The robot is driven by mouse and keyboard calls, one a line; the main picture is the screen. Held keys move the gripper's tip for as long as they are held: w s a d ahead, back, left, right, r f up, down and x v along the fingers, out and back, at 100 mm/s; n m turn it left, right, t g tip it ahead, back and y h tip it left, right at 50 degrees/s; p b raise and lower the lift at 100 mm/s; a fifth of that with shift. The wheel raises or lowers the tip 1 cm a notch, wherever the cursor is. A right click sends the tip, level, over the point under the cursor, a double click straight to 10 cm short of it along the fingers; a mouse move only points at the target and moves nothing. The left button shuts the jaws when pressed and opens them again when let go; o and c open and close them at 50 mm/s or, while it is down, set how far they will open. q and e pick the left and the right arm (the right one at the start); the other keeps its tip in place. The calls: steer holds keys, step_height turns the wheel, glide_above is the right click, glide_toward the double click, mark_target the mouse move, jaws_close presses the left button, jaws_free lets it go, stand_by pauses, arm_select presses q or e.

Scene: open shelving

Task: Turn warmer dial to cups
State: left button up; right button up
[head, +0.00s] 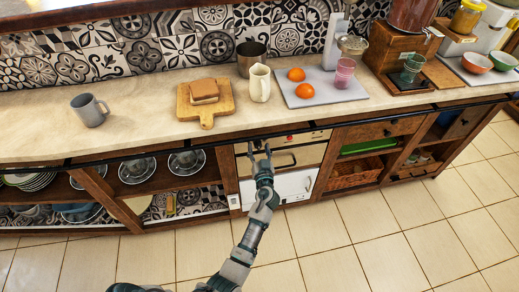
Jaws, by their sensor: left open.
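The warmer (307,152) is a cream and white built-in unit with drawer-like fronts and dark handles, set under the counter in the middle of the head view. Its upper control panel (312,136) carries small dark and reddish details; I cannot tell the dial's setting at this size. My left gripper (259,148) reaches up from below in front of the warmer's upper left part. Its fingers are spread and empty. It covers part of the panel and front, and I cannot tell whether it touches them. My right gripper is out of view.
The counter (150,128) overhangs the warmer, with a dark rail (120,157) along its front edge. A grey mug (89,111), cutting board (207,115), jug (260,83) and tray (318,93) stand on it. Open shelves with dishes lie left. The tiled floor (350,240) is clear.

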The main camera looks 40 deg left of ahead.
arm_select(q)
steer(key=shift+a, duration=0.1)
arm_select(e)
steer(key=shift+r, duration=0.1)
arm_select(q)
jaws_close()
steer(key=shift+w+r+m, duration=0.1)
steer(key=shift+m, duration=0.2)
steer(key=m, duration=0.2)
steer(key=shift+m+p, duration=0.3)
steer(key=shift+m, duration=0.1)
steer(key=shift+r+m, duration=0.1)
steer(key=shift+m, duration=0.8)
steer(key=m+p, duration=0.1)
steer(key=m, duration=0.1)
steer(key=shift+m+g, duration=0.3)
steer(key=shift+w+d+m+p, duration=0.15)
steer(key=shift+m+p, duration=0.45)
steer(key=shift+m, duration=0.85)
steer(key=shift+s+d+m+p, duration=0.1)
steer(key=shift+m+p, duration=0.45)
steer(key=shift+m, duration=0.9)
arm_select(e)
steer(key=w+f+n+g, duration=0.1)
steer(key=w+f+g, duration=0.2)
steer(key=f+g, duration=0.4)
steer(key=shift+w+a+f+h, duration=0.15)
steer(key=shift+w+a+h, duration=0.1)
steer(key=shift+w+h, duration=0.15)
